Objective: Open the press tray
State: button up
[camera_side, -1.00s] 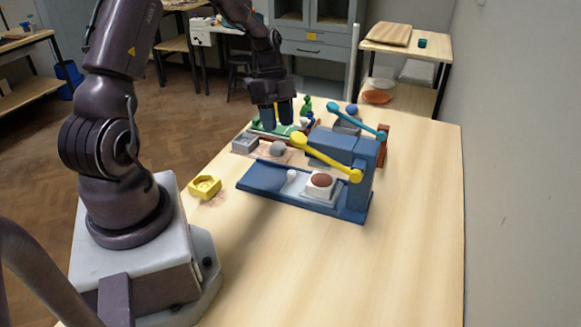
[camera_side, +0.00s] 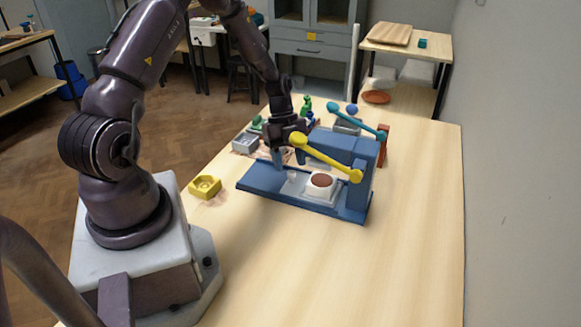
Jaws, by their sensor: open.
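The blue press (camera_side: 345,150) stands on the table with a yellow lever (camera_side: 325,158) across its front. Its press tray (camera_side: 296,188) is a pale slab on the blue base, with a small white knob (camera_side: 292,175) at its left end. A white block with a brown round top (camera_side: 321,181) sits on the tray, below the press head. My gripper (camera_side: 284,164) points down just left of and above the knob, jaws open and holding nothing. I cannot tell whether a finger touches the knob.
A yellow mould (camera_side: 204,186) lies left of the press. A grey box (camera_side: 245,143) and small green items stand behind my gripper. A teal lever (camera_side: 356,119) and a brown-red block (camera_side: 383,140) are behind the press. The table front and right are clear.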

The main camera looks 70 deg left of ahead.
jog(key=shift+x, duration=1.1)
grip_shut()
jog(key=s+a, duration=0.7)
jog(key=shift+s+a, duration=0.25)
jog(key=shift+a, duration=0.05)
grip_release()
